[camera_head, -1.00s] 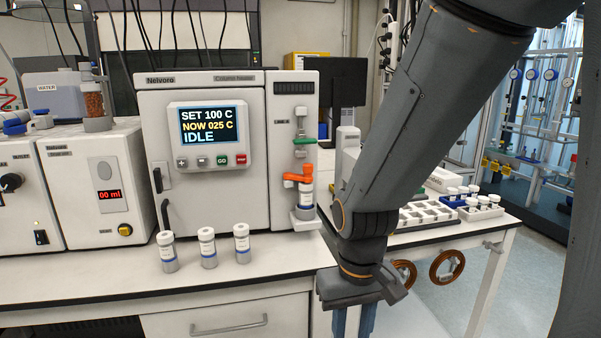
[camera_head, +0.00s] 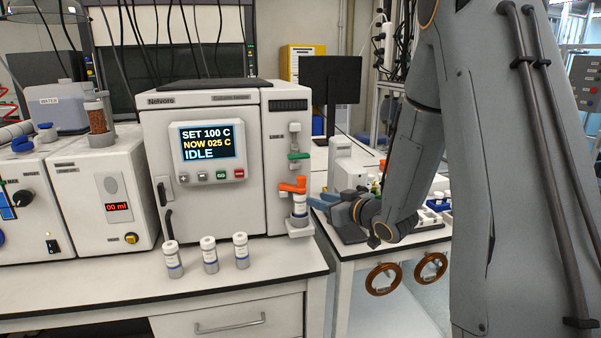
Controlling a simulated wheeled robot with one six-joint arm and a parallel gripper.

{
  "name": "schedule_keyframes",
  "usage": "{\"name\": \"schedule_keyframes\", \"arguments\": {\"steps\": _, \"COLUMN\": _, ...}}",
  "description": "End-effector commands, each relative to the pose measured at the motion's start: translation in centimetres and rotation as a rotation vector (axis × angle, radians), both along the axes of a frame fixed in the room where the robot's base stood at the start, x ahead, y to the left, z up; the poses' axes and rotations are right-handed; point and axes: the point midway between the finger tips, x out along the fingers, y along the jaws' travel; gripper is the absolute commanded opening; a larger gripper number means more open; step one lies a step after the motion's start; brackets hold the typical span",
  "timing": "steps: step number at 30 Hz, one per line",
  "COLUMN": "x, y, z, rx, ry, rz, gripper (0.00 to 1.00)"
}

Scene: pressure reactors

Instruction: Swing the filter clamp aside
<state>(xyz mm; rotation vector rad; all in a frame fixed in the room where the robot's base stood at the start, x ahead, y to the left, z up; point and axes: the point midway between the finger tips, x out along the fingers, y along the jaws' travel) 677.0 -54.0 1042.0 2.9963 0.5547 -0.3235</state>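The orange filter clamp (camera_head: 291,187) sits on the right-hand column of the column heater (camera_head: 205,150). It is at the top of a white, blue-banded filter cartridge (camera_head: 299,204) standing in a small grey holder (camera_head: 299,228). A green lever (camera_head: 298,156) is above it. My gripper (camera_head: 319,202) is just right of the cartridge, its blue fingers pointing left toward it. The fingers look apart with nothing between them. They seem close to the cartridge, but I cannot tell the exact gap in depth.
Three small white-capped bottles (camera_head: 209,254) stand on the bench in front of the heater. A side table (camera_head: 372,250) with trays of vials is at the right, partly hidden by my arm. A dark monitor (camera_head: 330,80) stands behind.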

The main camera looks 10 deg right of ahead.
Motion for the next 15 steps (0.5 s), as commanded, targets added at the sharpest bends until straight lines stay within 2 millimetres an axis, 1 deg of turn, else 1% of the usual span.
{"name": "schedule_keyframes", "arguments": {"steps": 1, "x": -0.1, "y": 0.0, "z": 1.1, "rx": 0.031, "ry": -0.046, "rz": 0.031, "gripper": 0.31}}
{"name": "schedule_keyframes", "arguments": {"steps": 3, "x": -0.2, "y": 0.2, "z": 2.3, "rx": 0.069, "ry": -0.103, "rz": 0.074, "gripper": 0.31}}
{"name": "schedule_keyframes", "arguments": {"steps": 6, "x": -0.5, "y": 0.3, "z": 3.5, "rx": 0.108, "ry": -0.157, "rz": 0.115, "gripper": 0.31}}
{"name": "schedule_keyframes", "arguments": {"steps": 11, "x": -0.3, "y": 0.8, "z": 4.1, "rx": 0.129, "ry": -0.186, "rz": 0.140, "gripper": 0.31}}
{"name": "schedule_keyframes", "arguments": {"steps": 15, "x": 1.2, "y": 1.7, "z": 4.2, "rx": 0.129, "ry": -0.187, "rz": 0.142, "gripper": 0.31}}
